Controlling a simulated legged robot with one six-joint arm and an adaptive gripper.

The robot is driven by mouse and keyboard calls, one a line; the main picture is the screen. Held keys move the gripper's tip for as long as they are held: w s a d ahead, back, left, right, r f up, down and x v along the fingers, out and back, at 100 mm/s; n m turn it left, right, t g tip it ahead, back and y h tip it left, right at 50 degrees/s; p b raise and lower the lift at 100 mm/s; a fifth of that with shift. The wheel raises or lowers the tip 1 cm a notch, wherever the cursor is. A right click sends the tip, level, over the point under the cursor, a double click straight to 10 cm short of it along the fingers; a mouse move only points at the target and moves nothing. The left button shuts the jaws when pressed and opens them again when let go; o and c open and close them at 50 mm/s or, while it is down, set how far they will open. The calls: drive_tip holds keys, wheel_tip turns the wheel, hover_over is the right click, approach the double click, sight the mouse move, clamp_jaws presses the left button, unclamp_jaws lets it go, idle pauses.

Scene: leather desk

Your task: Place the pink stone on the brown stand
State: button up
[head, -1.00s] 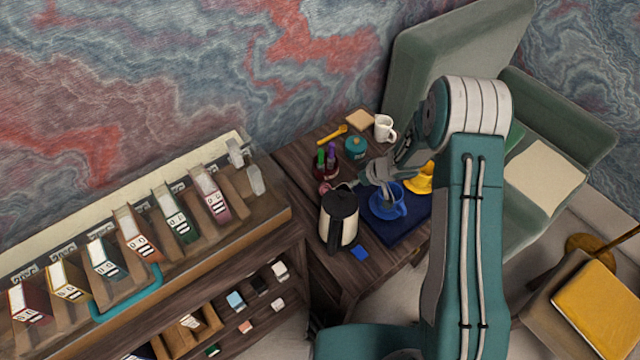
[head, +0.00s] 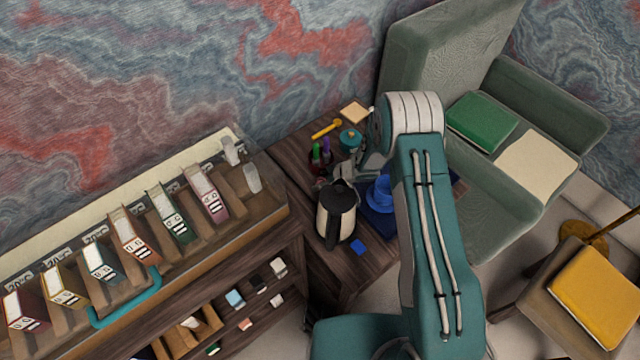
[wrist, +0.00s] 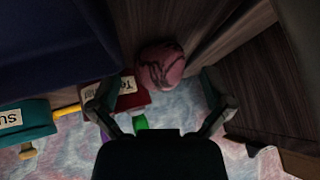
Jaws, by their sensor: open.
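The pink stone (wrist: 160,65), rounded with dark veins, lies on dark wood in the wrist view. It sits just beyond my gripper (wrist: 162,104), roughly between the lines of the two spread fingers. My gripper is open and empty. In the head view only a small part of the stone (head: 320,183) shows, left of the kettle's top. My gripper (head: 347,167) is there low behind the kettle, partly hidden by it. I cannot clearly make out the brown stand; a tan square piece (head: 355,112) lies at the back of the desk.
A black and cream kettle (head: 337,214) stands close in front of my gripper. A red marker holder (wrist: 131,95) is beside the stone. A blue cup (head: 380,194) stands on a dark blue mat right of the kettle. A teal pot (head: 350,138) is behind.

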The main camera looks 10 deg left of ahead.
sight(323, 180)
drive_tip(key=shift+a+f, duration=0.15)
drive_tip(key=shift+f, duration=0.05)
drive_tip(key=shift+c, duration=1.3)
drive_tip(key=c, duration=1.1)
wheel_tip(323, 180, up, 18)
drive_tip(key=shift+w+r, duration=0.1)
